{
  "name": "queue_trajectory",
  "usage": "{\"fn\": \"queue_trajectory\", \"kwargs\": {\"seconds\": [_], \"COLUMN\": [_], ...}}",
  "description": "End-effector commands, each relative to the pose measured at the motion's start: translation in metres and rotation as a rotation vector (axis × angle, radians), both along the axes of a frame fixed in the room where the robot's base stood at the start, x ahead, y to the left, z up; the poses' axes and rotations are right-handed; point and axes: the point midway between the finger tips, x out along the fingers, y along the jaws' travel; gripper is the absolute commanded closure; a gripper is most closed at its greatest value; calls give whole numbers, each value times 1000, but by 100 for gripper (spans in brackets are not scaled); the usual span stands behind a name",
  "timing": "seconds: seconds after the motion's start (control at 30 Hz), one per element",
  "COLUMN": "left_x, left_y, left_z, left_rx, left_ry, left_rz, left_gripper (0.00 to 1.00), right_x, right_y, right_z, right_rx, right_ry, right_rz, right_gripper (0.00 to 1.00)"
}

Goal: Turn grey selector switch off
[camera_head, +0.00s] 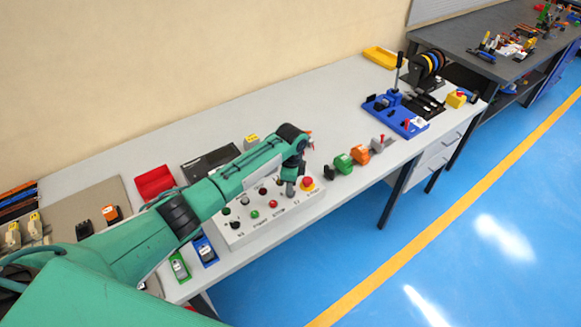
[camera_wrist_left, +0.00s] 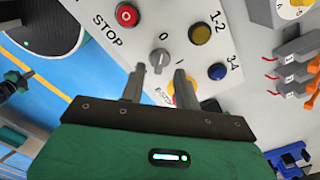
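The grey selector switch (camera_wrist_left: 159,57) sits on the white control box, between the marks 0 and I, in the left wrist view. Its knob appears turned toward the 0 side, though its exact angle is hard to tell. My left gripper (camera_wrist_left: 160,76) is open, with one finger on each side just below the knob. I cannot tell whether either finger touches it. In the head view my left gripper (camera_head: 290,190) points down over the right part of the control box (camera_head: 240,238), and the switch is hidden there. My right gripper is not in view.
A red STOP button (camera_wrist_left: 126,15), a dark yellow button (camera_wrist_left: 200,33) and a blue button (camera_wrist_left: 217,71) surround the switch. A red emergency stop (camera_head: 307,184) stands close to my gripper. Green (camera_head: 343,163) and orange (camera_head: 360,154) parts lie to the right.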

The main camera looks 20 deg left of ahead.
Motion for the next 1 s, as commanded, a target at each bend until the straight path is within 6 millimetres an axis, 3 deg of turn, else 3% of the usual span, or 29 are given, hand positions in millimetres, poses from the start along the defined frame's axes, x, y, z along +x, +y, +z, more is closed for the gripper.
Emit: {"fn": "queue_trajectory", "kwargs": {"seconds": [0.3, 0.5, 0.7, 1.0], "left_x": [1, 1, 0, 0], "left_y": [1, 1, 1, 1], "left_z": [71, 100, 110, 110], "left_rx": [0, 0, 1, 1], "left_ry": [-4, -1, -1, 0], "left_rz": [0, 1, 1, 1], "left_gripper": [68, 68, 68, 68], "right_x": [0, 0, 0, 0], "right_y": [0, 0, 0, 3], "right_z": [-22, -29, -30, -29], "right_rx": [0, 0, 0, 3], "right_ry": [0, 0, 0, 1], "right_rz": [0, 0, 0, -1], "right_gripper": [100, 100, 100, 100]}}
